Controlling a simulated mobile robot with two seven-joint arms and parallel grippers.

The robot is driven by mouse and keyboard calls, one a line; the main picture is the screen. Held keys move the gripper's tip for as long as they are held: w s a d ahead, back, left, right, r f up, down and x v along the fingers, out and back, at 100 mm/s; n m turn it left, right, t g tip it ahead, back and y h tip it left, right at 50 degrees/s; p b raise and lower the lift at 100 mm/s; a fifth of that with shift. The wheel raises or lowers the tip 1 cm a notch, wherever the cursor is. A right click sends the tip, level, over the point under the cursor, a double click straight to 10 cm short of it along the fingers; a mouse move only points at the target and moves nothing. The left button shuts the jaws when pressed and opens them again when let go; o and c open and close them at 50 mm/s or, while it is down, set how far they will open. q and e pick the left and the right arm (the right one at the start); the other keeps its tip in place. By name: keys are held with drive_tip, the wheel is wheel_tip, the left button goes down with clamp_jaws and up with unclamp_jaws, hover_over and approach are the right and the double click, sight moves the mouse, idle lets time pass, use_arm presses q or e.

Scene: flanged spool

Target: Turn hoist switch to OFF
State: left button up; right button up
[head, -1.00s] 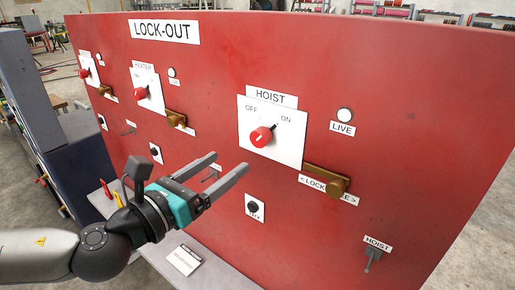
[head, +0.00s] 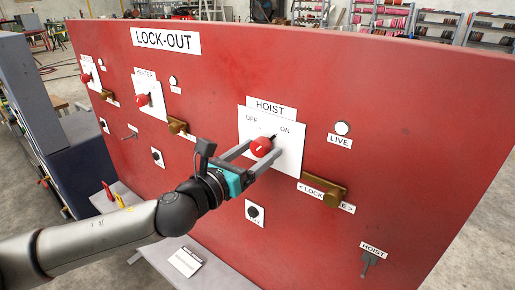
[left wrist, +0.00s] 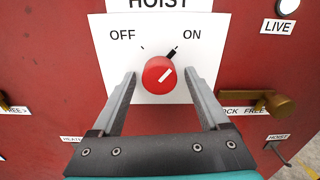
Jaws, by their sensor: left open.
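The hoist switch (head: 261,147) is a round red knob on a white plate (head: 290,160) marked OFF at left and ON at right. In the left wrist view the knob (left wrist: 158,75) has a white line slanting up and right, toward the ON side. My left gripper (head: 260,144) is open at the knob, with one finger on each side of it. In the left wrist view the fingers (left wrist: 160,78) stand apart with gaps to the knob. My right gripper is not in view.
A white LIVE lamp (head: 342,128) and a brass lock slide (head: 322,190) sit right of the plate on the red LOCK-OUT panel. Heater controls (head: 143,99) stand to the left. A pale shelf (head: 205,276) juts out below.

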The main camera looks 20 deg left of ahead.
use_arm(q)
drive_tip(key=shift+w, duration=0.1)
drive_tip(key=shift+c, duration=0.2)
clamp_jaws()
idle(0.5)
